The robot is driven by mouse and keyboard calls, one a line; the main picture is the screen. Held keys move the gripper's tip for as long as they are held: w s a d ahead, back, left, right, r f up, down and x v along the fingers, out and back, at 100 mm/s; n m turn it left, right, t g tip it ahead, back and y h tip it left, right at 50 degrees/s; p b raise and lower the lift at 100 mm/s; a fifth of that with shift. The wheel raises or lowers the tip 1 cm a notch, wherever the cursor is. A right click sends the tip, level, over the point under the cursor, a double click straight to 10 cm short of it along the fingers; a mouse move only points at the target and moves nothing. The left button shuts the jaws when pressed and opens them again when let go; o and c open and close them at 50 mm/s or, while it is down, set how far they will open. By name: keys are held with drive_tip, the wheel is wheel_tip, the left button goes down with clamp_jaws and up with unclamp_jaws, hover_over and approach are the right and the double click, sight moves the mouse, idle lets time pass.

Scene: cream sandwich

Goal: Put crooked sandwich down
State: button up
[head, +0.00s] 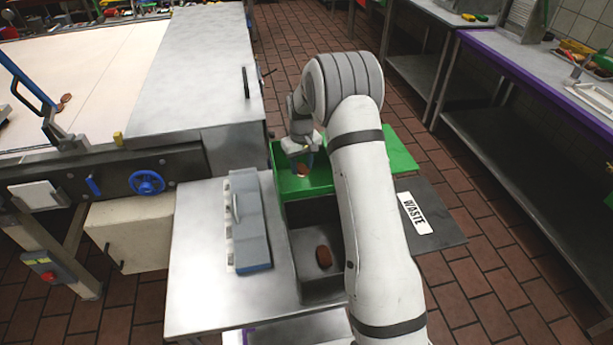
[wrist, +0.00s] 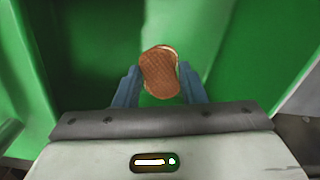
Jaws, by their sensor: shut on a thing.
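My gripper (head: 303,160) is above the green bin (head: 291,184) in the head view. It is shut on a brown cream sandwich (wrist: 160,75), held between the two blue fingers in the wrist view. The sandwich's two biscuits look offset, with a pale layer showing at the edge. The held sandwich also shows small in the head view (head: 303,170). Green walls surround it in the wrist view; its exact height above the bin floor I cannot tell. Another brown sandwich (head: 323,256) lies in the dark grey bin in front of the green one.
The dark grey bin (head: 299,217) has a lid marked WASTE (head: 440,208) open to the right. A steel table (head: 199,257) with a grey-blue tool (head: 247,222) stands left. The conveyor (head: 85,75) is at back left, steel benches (head: 540,75) at right.

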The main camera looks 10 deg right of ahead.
sight(303, 169)
drive_tip(key=shift+s+d+f, duration=0.1)
drive_tip(key=shift+f, duration=2.5)
drive_tip(key=o, duration=0.9)
drive_tip(key=shift+p, duration=0.3)
drive_tip(key=shift+o, duration=0.2)
drive_tip(key=shift+r, duration=0.2)
wheel_tip(303, 169, up, 12)
drive_tip(key=shift+f+b, duration=0.1)
drive_tip(key=shift+b, duration=0.6)
drive_tip(key=s+r+m+t, duration=0.1)
drive_tip(key=s+r+t, duration=0.1)
drive_tip(key=s+r, duration=1.35)
drive_tip(key=s+f+m+t, duration=0.1)
drive_tip(key=s+m, duration=0.1)
drive_tip(key=s, duration=2)
drive_tip(key=shift+d+f, duration=0.15)
drive_tip(key=shift+f, duration=0.1)
